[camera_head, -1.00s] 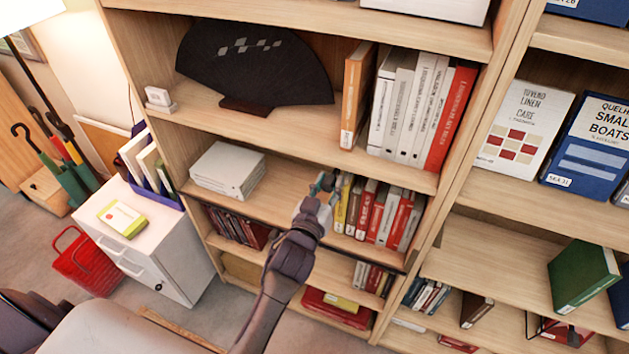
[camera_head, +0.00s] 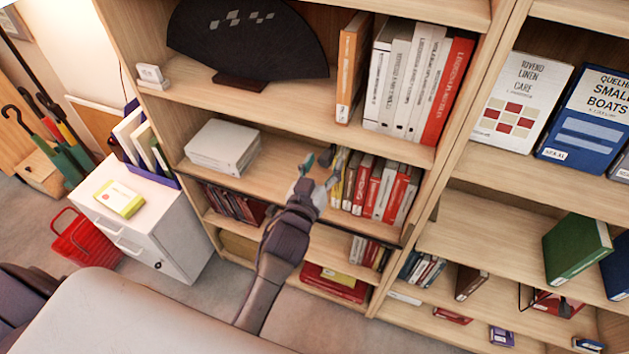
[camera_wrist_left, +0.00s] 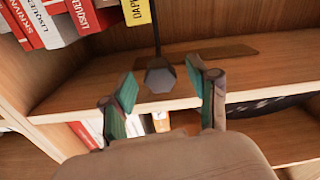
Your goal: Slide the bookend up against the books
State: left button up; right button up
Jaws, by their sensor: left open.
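The dark bookend (camera_wrist_left: 160,76) stands on the middle shelf, with a thin upright, a hexagonal knob and a flat base plate (camera_wrist_left: 220,55). In the head view it shows only as a small dark part (camera_head: 326,157) among my fingers. My left gripper (camera_head: 321,164) is open; in the left wrist view its teal-padded fingers (camera_wrist_left: 162,92) are on either side of the knob, and contact cannot be told. The row of books (camera_head: 375,188) stands to the right of the bookend in the head view. Its yellow end book (camera_wrist_left: 136,10) is close to the upright. My right gripper is out of view.
A white stack (camera_head: 223,147) lies on the same shelf at left, with bare shelf (camera_head: 272,165) between it and my gripper. The upper shelf above holds a black fan (camera_head: 248,40) and books. The shelf's front edge (camera_wrist_left: 275,104) runs close to my fingers.

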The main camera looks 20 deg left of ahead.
pick_arm(q)
jog(key=s, duration=1)
jog(key=shift+s, duration=0.3)
jog(key=s+d+f+m+g+h, duration=0.1)
jog(key=s+f+g, duration=0.2)
jog(key=f, duration=0.8)
jog(key=s+d+f+m+g, duration=0.1)
jog(key=s+f+g, duration=0.15)
jog(key=f, duration=0.85)
jog(key=s+d+f+m+g+h, duration=0.1)
jog(key=s+f+g, duration=0.25)
jog(key=f, duration=0.75)
jog(key=s+a+f+g+y, duration=0.1)
jog(key=s+a+f+g, duration=0.3)
jog(key=s+f, duration=0.6)
jog(key=s+a+f+m+g+y, duration=0.1)
jog(key=s+a+f+g, duration=0.3)
jog(key=s+f, duration=0.6)
jog(key=s+a, duration=0.2)
jog(key=s, duration=0.6)
jog(key=shift+a+b, duration=0.15)
jog(key=shift+b, duration=0.15)
jog(key=shift+r, duration=0.1)
